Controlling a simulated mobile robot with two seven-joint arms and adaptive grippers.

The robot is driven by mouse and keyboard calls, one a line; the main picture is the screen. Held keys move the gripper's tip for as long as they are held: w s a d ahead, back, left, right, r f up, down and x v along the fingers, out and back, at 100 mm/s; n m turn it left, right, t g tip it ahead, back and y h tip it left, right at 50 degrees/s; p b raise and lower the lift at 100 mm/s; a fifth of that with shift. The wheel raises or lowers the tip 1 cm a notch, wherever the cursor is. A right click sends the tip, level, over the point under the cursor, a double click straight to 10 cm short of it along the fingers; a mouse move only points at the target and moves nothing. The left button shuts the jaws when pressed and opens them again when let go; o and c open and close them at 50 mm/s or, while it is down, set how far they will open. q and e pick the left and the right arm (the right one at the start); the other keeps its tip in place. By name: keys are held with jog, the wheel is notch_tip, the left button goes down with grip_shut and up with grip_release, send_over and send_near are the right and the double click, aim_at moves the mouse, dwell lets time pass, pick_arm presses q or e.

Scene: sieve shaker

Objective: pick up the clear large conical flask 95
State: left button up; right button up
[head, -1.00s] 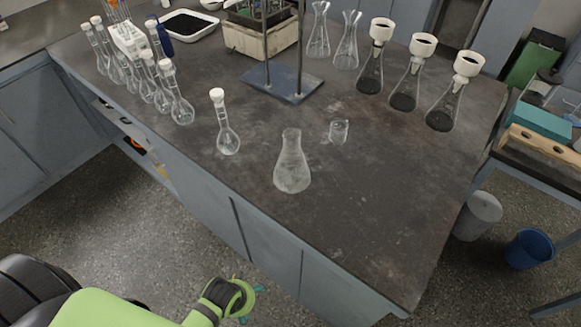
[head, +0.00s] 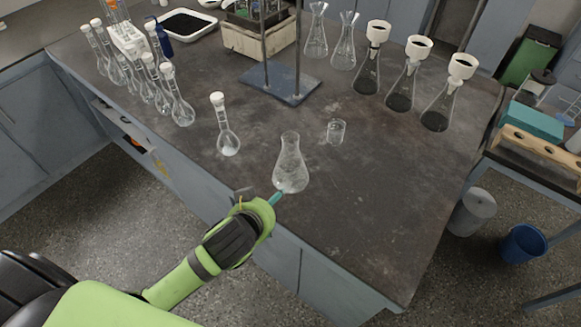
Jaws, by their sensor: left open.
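The clear large conical flask (head: 291,160) stands upright near the front edge of the dark bench top. It looks empty. My left gripper (head: 262,196) is open at the bench's front edge, just in front and to the left of the flask's base. One teal fingertip shows close to the base; I cannot tell whether it touches the glass. The other finger is mostly hidden by the gripper body. My right gripper is not in view.
A stoppered volumetric flask (head: 228,138) stands left of the conical flask, and a small beaker (head: 336,131) stands behind it to the right. Flasks with black contents and white funnels (head: 408,80) stand farther right. The bench (head: 370,220) is clear at front right.

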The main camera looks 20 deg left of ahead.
aim_at(291, 150)
pick_arm(q)
jog(key=shift+w+d+r+t+h+p, duration=0.2)
jog(key=shift+w+r+t, duration=0.55)
jog(key=shift+w, duration=1.1)
jog(key=shift+w+d+r+t+h+p, duration=0.2)
jog(key=shift+w+r+t, duration=0.5)
jog(key=shift+w, duration=1.2)
jog(key=shift+w+d+r+t+h+p, duration=0.1)
jog(key=shift+w+r+t+h+p, duration=0.15)
jog(key=shift+w+r+t, duration=1.05)
jog(key=shift+g, duration=0.55)
jog(key=x, duration=0.2)
jog(key=p+x, duration=0.1)
jog(key=x, duration=0.1)
jog(key=shift+w+f, duration=0.2)
jog(key=shift+f, duration=0.15)
jog(key=shift+w+f, duration=0.3)
jog(key=shift+w, duration=0.25)
grip_shut()
